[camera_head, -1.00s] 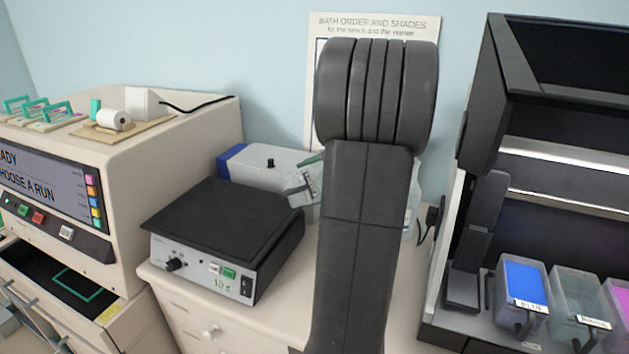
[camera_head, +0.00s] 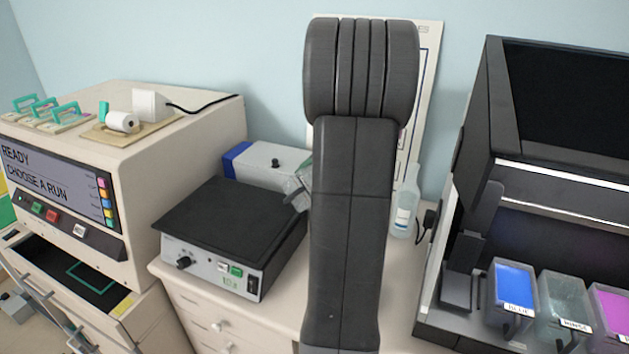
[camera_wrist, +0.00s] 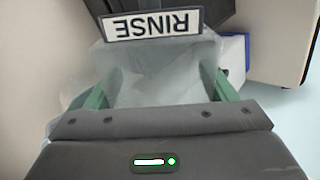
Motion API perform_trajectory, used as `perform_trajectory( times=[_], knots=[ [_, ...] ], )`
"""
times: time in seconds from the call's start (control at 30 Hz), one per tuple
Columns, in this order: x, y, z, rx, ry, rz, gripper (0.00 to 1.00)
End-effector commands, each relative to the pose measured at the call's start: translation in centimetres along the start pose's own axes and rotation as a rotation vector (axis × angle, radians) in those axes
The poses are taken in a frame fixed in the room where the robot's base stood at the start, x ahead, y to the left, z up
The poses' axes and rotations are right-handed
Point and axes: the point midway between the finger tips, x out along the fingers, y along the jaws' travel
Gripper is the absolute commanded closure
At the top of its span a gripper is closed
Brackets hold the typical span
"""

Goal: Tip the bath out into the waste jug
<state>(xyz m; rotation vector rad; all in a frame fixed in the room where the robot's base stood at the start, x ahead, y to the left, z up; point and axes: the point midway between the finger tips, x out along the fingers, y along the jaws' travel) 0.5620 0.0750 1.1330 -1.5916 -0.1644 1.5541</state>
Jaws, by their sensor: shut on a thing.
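My gripper (camera_wrist: 162,92) is shut on a clear, translucent bath with a RINSE label (camera_wrist: 152,23), which reads upside down in the wrist view. Its green fingers sit on either side of the bath (camera_wrist: 160,72). In the head view my arm hides the gripper and most of the bath; only a clear edge of it (camera_head: 302,188) shows left of the arm, above the black-topped device. I cannot tell whether liquid is in it. I cannot make out the waste jug for certain; a pale translucent shape lies left of the bath in the wrist view.
A black-topped device (camera_head: 228,232) stands left of my arm, a blue-ended grey box (camera_head: 268,163) behind it. A clear bottle (camera_head: 404,208) stands right of the arm. A dark cabinet at right holds a blue bath (camera_head: 514,290), another RINSE bath (camera_head: 563,302) and a magenta bath (camera_head: 610,305).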

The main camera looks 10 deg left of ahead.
Motion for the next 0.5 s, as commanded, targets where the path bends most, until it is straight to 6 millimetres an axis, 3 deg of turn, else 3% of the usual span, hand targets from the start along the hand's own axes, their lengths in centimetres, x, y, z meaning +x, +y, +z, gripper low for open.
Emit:
perform_trajectory(
  times=[0.5],
  knots=[
    [-0.02,-0.14,0.05,-0.001,0.03,0.116,0.69]
  ],
)
